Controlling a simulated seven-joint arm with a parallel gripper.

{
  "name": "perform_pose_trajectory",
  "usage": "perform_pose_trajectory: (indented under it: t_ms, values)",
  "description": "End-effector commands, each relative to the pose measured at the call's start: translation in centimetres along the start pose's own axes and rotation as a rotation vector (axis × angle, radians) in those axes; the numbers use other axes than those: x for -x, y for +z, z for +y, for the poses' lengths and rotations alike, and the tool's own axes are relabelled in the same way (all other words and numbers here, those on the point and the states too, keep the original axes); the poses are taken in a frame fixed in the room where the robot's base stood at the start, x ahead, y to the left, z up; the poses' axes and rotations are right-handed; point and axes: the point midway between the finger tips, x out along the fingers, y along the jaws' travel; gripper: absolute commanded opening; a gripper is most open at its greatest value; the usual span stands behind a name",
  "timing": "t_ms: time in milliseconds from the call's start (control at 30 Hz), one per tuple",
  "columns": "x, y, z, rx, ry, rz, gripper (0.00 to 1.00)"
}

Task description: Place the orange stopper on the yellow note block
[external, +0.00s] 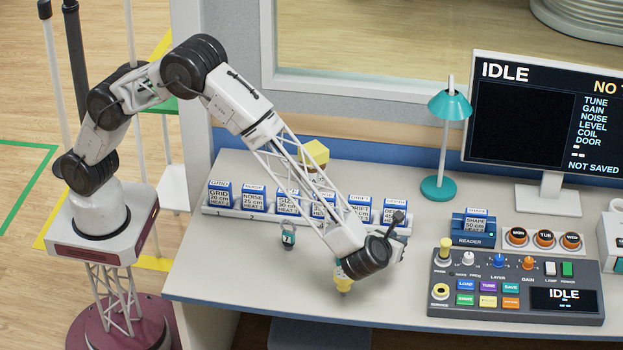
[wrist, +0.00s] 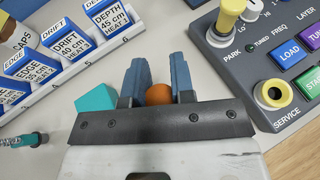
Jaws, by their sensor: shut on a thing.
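The orange stopper (wrist: 158,95) sits between the two blue-grey fingers of my gripper (wrist: 160,85) in the wrist view. The fingers are shut on it and hide its sides; only its rounded orange end shows.
The card rack (external: 240,213) holds several blue-and-white cards. The console (external: 515,290) lies right, a teal lamp (external: 439,187) behind. The desk's front left is clear.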

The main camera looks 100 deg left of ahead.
Motion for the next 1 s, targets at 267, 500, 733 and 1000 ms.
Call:
perform_pose_trajectory:
  t_ms: [267, 500, 733, 1000]
  values:
    - [-1.1, 1.4, 2.1, 0.004, 0.009, -0.009, 0.01]
    - [-3.2, 4.1, 6.8, 0.011, 0.025, -0.027, 0.01]
    - [-5.4, 6.9, 12.7, 0.018, 0.042, -0.049, 0.01]
    - [-7.4, 9.6, 19.8, 0.026, 0.06, -0.07, 0.01]
